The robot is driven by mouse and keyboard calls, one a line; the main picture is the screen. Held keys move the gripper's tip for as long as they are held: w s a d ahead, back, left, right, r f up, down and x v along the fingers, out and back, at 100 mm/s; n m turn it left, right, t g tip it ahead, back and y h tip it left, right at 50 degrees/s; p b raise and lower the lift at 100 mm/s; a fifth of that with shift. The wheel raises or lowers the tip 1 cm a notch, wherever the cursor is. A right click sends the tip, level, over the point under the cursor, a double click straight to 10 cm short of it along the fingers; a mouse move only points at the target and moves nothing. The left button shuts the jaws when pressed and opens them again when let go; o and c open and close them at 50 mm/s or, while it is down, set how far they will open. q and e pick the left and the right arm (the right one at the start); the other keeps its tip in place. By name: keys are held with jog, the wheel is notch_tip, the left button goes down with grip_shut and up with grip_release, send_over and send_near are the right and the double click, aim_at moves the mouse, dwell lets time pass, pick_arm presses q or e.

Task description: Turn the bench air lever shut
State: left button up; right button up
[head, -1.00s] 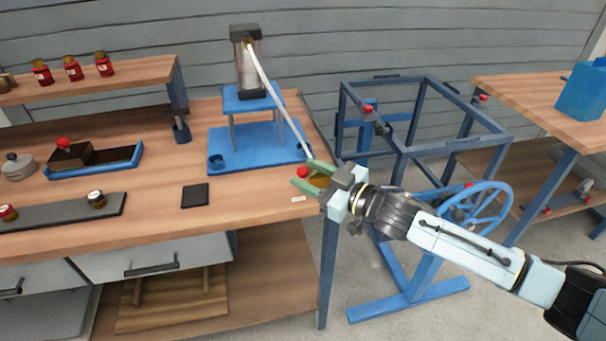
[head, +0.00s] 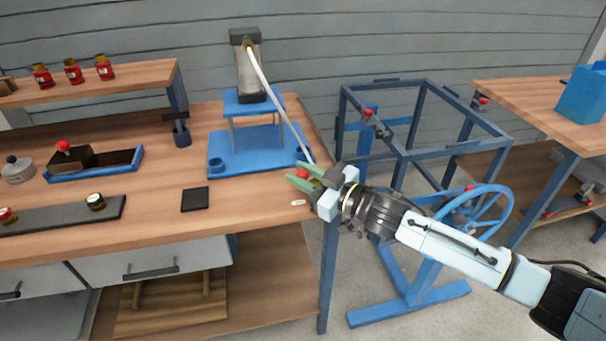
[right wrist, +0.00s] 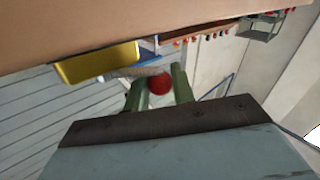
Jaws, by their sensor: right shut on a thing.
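The bench air lever has a round red knob (head: 302,173) at the front right corner of the bench. My right gripper (head: 304,177) has its green fingers on either side of the knob and is shut on it. In the right wrist view the red knob (right wrist: 159,84) sits between the two green fingers (right wrist: 158,92). A grey bar beside it runs toward a brass-yellow block (right wrist: 97,62). In the head view the gripper hides most of the lever and the valve body. My left gripper is not in view.
A black square pad (head: 195,199) lies to the left. A blue frame with a handwheel (head: 478,212) stands right of the bench.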

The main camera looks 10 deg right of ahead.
jog(key=m+t+h+p, duration=0.1)
jog(key=w+m+t+h, duration=0.1)
jog(key=h, duration=0.1)
jog(key=shift+a+r+m+p, duration=0.1)
jog(key=shift+a+m+p, duration=0.2)
jog(key=shift+a+p, duration=0.1)
jog(key=shift+w+a+m+t+h, duration=0.1)
jog(key=shift+w+m+t+h, duration=0.1)
jog(key=shift+m+t+h, duration=0.45)
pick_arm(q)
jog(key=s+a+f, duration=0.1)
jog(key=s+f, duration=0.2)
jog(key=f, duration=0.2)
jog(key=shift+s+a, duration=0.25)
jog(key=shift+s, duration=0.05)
pick_arm(e)
jog(key=shift+w+m+t+h, duration=0.3)
jog(key=shift+m+h, duration=0.15)
jog(key=shift+h, duration=0.6)
jog(key=o, duration=0.9)
jog(key=shift+s+d, duration=0.2)
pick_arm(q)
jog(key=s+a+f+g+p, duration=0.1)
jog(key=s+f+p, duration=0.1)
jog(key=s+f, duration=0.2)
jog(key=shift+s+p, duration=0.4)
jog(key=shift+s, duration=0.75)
pick_arm(e)
jog(key=v, duration=1.3)
